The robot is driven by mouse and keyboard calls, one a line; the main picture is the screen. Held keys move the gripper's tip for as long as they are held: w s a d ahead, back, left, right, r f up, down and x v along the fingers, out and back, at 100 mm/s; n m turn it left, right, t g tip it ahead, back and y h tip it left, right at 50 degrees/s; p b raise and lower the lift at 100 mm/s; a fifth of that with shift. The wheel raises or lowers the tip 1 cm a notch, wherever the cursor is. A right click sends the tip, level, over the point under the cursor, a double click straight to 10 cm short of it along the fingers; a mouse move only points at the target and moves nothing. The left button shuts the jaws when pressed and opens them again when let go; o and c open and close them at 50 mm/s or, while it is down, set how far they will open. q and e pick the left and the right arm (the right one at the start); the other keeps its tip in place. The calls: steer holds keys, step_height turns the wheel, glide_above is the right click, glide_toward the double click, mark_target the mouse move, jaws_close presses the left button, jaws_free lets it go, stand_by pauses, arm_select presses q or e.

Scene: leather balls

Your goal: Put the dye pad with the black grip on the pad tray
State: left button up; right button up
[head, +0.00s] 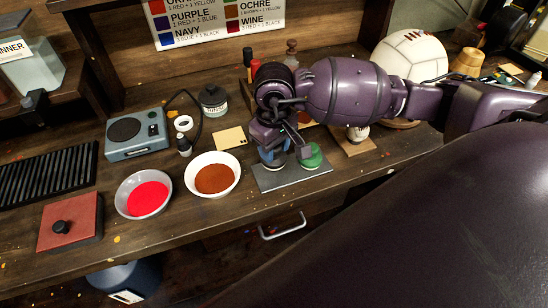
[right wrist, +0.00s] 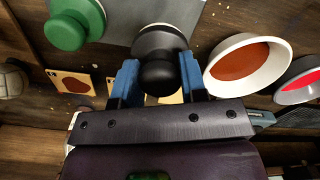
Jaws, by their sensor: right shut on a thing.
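The dye pad with the black grip (right wrist: 158,74) is between the blue fingers of my right gripper (right wrist: 157,85), which is shut on its round knob in the right wrist view. In the head view my right gripper (head: 273,156) is over the flat grey pad tray (head: 290,181) and hides most of this pad. I cannot tell whether the pad rests on the tray or hangs just above it. A pad with a green grip (head: 311,155) stands on the tray close to the right; its green knob (right wrist: 66,33) shows in the right wrist view. My left gripper is not in view.
A white bowl of brown dye (head: 213,178) and a grey bowl of red dye (head: 146,195) stand left of the tray. A red block with a black knob (head: 69,221) sits further left. A white ball (head: 410,57) is behind my right arm.

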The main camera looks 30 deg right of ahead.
steer(key=shift+f, duration=2.15)
steer(key=shift+f, duration=0.15)
steer(key=o, duration=0.8)
